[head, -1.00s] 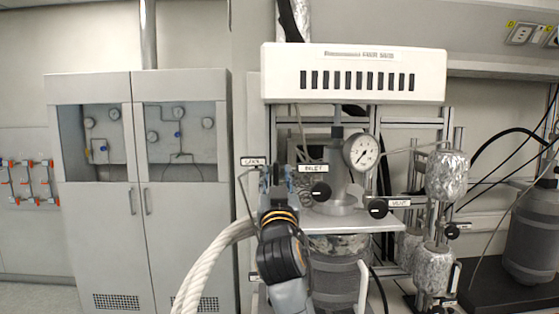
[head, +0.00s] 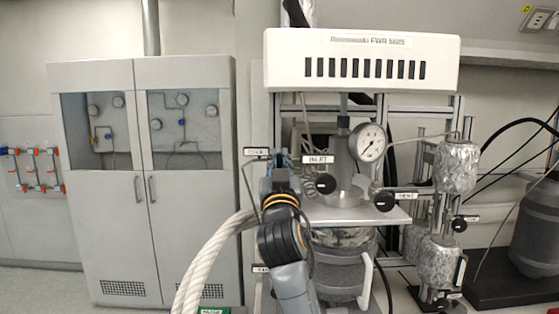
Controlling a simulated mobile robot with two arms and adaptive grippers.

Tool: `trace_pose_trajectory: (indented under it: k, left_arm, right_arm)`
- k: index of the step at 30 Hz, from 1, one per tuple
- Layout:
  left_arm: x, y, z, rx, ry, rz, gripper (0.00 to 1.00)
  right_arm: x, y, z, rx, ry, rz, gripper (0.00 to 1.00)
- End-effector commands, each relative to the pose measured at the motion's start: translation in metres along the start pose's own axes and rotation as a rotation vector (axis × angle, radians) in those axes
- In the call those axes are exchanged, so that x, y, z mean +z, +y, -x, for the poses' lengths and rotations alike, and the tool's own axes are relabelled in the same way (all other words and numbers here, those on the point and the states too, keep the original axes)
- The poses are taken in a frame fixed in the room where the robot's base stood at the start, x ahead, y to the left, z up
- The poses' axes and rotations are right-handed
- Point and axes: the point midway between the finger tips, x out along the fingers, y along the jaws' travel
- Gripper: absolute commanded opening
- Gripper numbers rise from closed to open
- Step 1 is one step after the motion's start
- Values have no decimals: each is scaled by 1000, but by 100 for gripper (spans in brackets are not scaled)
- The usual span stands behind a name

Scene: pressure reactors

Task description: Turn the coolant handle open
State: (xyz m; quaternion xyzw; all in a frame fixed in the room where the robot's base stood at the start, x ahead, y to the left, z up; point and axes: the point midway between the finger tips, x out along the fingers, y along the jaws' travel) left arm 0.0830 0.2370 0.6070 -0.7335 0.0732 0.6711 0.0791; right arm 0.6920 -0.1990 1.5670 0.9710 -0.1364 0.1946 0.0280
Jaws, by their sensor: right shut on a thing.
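My right gripper (head: 281,163) reaches up from the bottom middle of the head view to the left side of the reactor stand. It is shut at the spot just right of the coolant label (head: 257,152), which is only partly readable. The coolant handle itself is hidden behind the gripper, so its angle cannot be told. The inlet label (head: 318,159) and its black knob (head: 326,182) are close to the right of the gripper. My left gripper is not in view.
A pressure gauge (head: 371,142) and a black vent knob (head: 384,201) are right of the gripper. A white control box (head: 360,62) hangs above. A thick white braided hose (head: 208,262) curves beside my arm. A grey cabinet (head: 145,235) stands at the left.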

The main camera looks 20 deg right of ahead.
Motion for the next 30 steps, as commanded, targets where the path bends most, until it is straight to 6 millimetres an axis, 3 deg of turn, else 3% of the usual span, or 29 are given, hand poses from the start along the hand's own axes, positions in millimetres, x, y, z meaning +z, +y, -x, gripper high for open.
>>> trace_pose_trajectory:
  k: [11,30]
  left_arm:
    - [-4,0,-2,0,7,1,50]
    - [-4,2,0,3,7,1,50]
  right_arm:
    - [2,-1,0,-48,-3,124,0]
    - [5,-8,0,-271,-4,669,0]
